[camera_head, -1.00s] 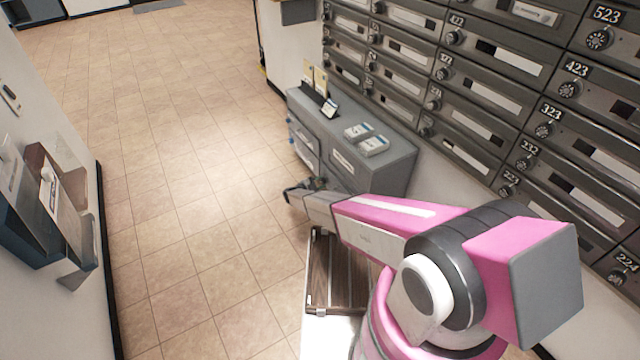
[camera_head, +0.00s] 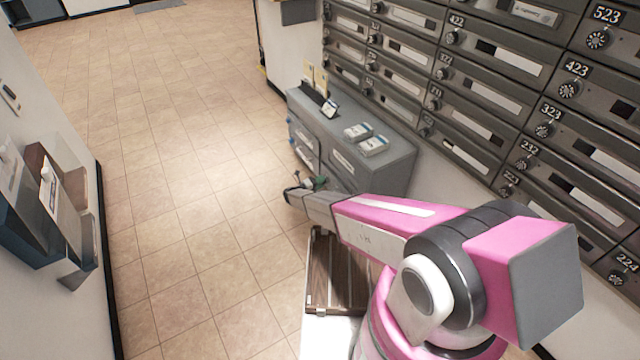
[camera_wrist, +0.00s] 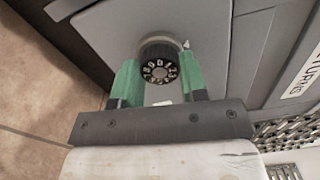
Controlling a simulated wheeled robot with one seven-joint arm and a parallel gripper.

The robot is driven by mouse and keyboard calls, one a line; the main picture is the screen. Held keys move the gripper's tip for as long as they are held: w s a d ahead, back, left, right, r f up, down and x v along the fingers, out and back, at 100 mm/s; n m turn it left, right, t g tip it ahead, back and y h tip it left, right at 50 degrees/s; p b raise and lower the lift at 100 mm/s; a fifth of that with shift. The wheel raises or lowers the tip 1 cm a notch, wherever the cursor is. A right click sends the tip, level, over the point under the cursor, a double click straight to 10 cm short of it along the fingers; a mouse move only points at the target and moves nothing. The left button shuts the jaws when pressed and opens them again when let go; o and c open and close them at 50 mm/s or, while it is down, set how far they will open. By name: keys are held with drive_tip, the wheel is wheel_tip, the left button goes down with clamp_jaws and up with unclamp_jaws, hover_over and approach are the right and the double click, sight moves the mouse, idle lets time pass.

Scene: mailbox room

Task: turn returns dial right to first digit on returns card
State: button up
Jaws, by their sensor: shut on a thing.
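The returns dial (camera_wrist: 160,70) is a dark round knob with white digits on a grey door (camera_wrist: 108,35). A small pale pointer (camera_wrist: 186,45) sits at its upper right in the wrist view. My gripper (camera_wrist: 158,76) has its green fingers on the left and right sides of the dial, shut on it. Digits including 0 and 1 show on the face; which one lines up with the pointer is hard to tell. A white label (camera_wrist: 302,74) reading "TURNS" in part is at the right. In the head view my gripper (camera_head: 308,184) is at the grey cabinet's front; the dial is hidden there.
Mailboxes (camera_head: 480,95) line the right wall. A wall-mounted holder (camera_head: 60,215) is on the left. The tiled floor (camera_head: 180,190) between is clear.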

drive_tip(key=m, duration=0.5)
drive_tip(key=shift+m, duration=0.3)
idle(0.4)
drive_tip(key=o, duration=0.9)
drive_tip(key=v, duration=1)
drive_tip(key=shift+s+a, duration=0.3)
